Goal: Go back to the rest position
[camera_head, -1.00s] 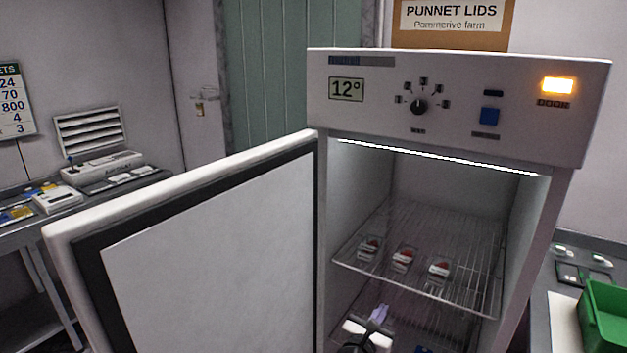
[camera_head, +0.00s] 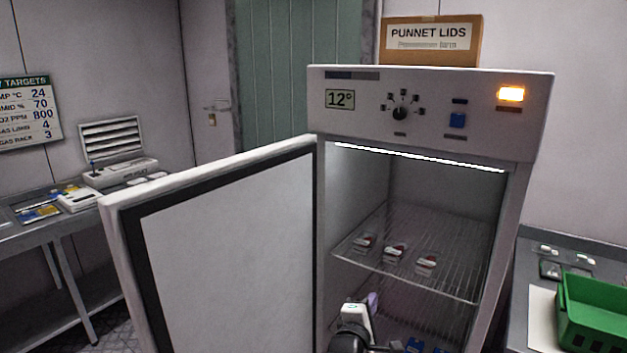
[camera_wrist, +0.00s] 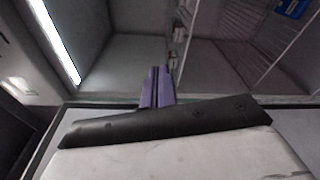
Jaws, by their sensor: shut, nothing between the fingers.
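My gripper (camera_head: 371,302) shows in the head view at the bottom middle, in front of the open cabinet (camera_head: 430,105), below the level of its upper wire shelf. In the wrist view its purple fingers (camera_wrist: 157,88) are together with nothing between them. They point toward the cabinet's interior. The white door (camera_head: 230,255) stands swung open to the left. Part of my arm is cut off by the lower edge of the head view.
Several small punnets sit on the upper wire shelf (camera_head: 450,282); blue items (camera_head: 415,346) lie lower down. A green crate (camera_head: 590,318) stands on the right bench. A left bench (camera_head: 75,225) holds devices. A cardboard box (camera_head: 388,45) tops the cabinet.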

